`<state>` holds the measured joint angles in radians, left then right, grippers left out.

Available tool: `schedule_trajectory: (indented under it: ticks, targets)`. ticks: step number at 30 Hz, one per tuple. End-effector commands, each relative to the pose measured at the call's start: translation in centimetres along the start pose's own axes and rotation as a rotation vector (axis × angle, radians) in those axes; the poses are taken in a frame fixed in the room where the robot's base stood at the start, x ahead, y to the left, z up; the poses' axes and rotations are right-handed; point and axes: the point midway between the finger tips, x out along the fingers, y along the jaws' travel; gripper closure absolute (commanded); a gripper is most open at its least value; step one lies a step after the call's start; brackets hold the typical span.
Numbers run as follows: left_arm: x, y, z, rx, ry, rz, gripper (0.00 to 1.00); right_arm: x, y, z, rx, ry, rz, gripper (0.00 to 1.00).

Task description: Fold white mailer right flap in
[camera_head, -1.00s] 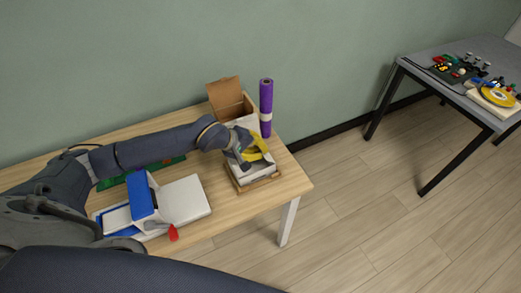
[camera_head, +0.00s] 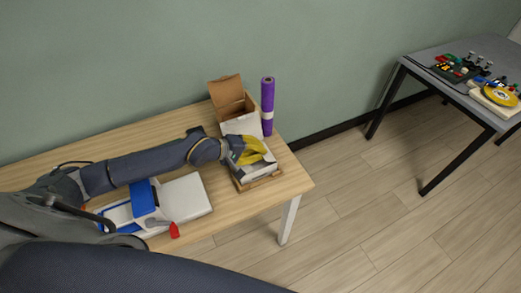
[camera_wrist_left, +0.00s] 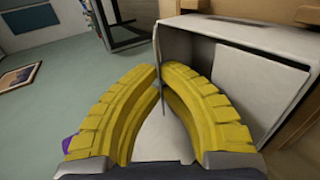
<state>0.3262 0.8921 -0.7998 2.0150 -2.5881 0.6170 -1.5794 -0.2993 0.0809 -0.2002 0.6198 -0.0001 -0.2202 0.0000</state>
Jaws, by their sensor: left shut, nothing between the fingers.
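The white mailer (camera_head: 240,125) stands open near the right end of the wooden table, with a pale upright panel at its back. My left gripper (camera_head: 252,151) has yellow fingers and is over the mailer, hiding much of its inside. In the left wrist view, the fingertips (camera_wrist_left: 160,70) meet and hold nothing. A thin white flap (camera_wrist_left: 158,40) shows nearly edge-on right by the tips; I cannot tell if they touch it. The mailer's pale wall (camera_wrist_left: 245,75) is at the right of that view. My right gripper is not in view.
A brown cardboard box (camera_head: 232,101) stands open behind the mailer, with a purple roll (camera_head: 267,105) beside it. A white and blue device (camera_head: 185,199) with a red part (camera_head: 174,230) lies left of the mailer. A grey table (camera_head: 430,67) is far right.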

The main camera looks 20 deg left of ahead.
Motion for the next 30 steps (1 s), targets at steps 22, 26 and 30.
schedule_trajectory:
  ticks: [22,26,30]
  targets:
    - [0.0,-0.01,-0.01,0.0,0.0,0.0,0.76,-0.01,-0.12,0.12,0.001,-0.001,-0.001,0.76]
    - [0.01,0.02,-0.01,0.0,0.0,-0.002,0.76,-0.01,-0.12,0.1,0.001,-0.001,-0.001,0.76]
    - [0.05,0.17,-0.01,0.001,-0.001,-0.02,0.76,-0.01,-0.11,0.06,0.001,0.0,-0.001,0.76]
